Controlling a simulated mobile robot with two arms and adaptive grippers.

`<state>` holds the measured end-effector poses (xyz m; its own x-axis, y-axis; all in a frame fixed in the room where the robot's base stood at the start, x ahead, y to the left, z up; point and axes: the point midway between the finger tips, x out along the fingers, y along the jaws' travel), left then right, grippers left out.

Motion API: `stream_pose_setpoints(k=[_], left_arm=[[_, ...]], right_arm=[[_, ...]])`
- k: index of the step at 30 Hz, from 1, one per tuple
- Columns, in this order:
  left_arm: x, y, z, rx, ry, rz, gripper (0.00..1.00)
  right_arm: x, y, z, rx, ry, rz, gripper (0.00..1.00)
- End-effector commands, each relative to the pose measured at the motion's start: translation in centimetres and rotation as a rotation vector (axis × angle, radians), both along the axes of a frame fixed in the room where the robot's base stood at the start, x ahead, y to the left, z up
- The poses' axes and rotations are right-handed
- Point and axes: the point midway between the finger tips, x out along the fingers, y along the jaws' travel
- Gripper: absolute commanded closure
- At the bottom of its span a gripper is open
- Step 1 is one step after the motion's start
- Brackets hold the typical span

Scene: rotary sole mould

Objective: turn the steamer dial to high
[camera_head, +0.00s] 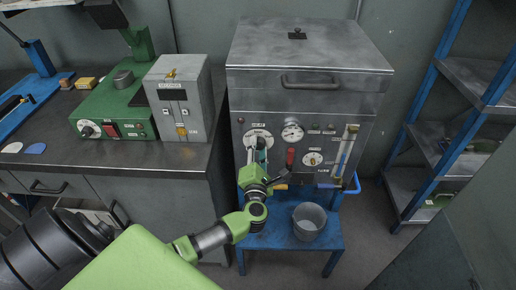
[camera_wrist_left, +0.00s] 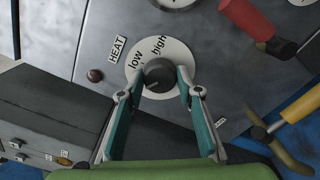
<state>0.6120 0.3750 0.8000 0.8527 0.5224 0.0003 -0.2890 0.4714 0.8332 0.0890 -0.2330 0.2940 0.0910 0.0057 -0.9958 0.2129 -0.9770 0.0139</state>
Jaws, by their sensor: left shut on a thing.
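The steamer (camera_head: 300,110) is a grey metal cabinet with a lid, on a blue stand. Its heat dial has a round white plate (camera_head: 258,134) on the front panel's left side. In the left wrist view the black knob (camera_wrist_left: 159,72) sits on that plate, which is marked "low" and "high", beside a "HEAT" label (camera_wrist_left: 117,48). My left gripper (camera_wrist_left: 160,82) is shut on the knob, one teal finger on each side. In the head view the left gripper (camera_head: 257,155) covers the knob and the plate's lower part. I cannot tell clearly where the knob points. My right gripper is out of view.
A gauge (camera_head: 292,132), a red handle (camera_head: 291,157), a smaller dial (camera_head: 312,159) and a sight tube (camera_head: 346,150) are right of the heat dial. A workbench (camera_head: 130,158) is left; blue shelving (camera_head: 440,100) is right.

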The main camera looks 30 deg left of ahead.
Motion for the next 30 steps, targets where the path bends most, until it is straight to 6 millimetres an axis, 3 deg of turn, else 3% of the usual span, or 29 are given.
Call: stream_pose_setpoints(k=[11, 30], left_arm=[[-0.1, 0.0, 0.2, 0.158, 0.104, 0.003, 0.89], [-0.1, -0.1, 0.1, 0.671, 0.420, -0.001, 0.89]], right_arm=[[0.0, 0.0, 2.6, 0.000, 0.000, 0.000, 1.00], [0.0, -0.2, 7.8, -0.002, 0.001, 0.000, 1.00]])
